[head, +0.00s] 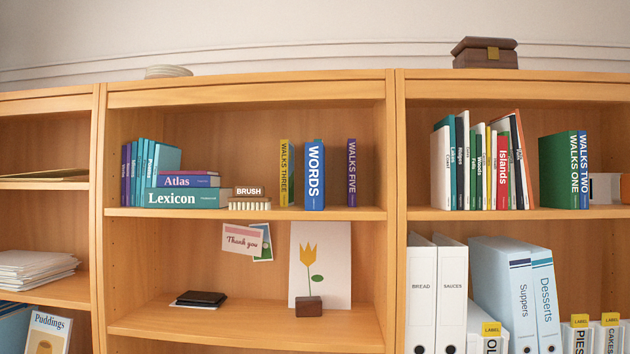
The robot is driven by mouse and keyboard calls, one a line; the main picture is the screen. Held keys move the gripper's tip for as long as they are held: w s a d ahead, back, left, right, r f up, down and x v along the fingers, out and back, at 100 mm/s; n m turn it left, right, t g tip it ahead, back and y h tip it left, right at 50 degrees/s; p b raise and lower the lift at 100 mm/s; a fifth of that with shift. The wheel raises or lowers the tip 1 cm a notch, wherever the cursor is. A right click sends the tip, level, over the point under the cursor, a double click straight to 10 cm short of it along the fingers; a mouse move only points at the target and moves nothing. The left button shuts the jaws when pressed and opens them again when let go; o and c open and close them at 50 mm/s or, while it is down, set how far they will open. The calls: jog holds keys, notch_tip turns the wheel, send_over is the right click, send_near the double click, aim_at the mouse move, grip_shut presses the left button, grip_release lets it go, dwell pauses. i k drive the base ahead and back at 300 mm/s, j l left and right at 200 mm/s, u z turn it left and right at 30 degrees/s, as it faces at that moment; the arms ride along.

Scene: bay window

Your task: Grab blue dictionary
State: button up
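A blue book with WORDS on its spine (315,176) stands upright on the upper shelf of the middle bookcase. It is the thick blue book that fits the dictionary; the word dictionary is not readable on it. A thin yellow WALKS THREE book (285,172) stands to its left, with a small gap. A thin purple WALKS FIVE book (351,172) stands to its right, with a wider gap. My gripper is not in view.
A brush (249,203) lies left of the yellow book, beside the flat Lexicon (185,198) and Atlas (188,181). The upright divider (391,150) is right of the purple book. Below, a tulip card (320,262) stands on the lower shelf.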

aim_at(314, 152)
jog(key=i+j+z, duration=0.7)
jog(key=j, duration=0.2)
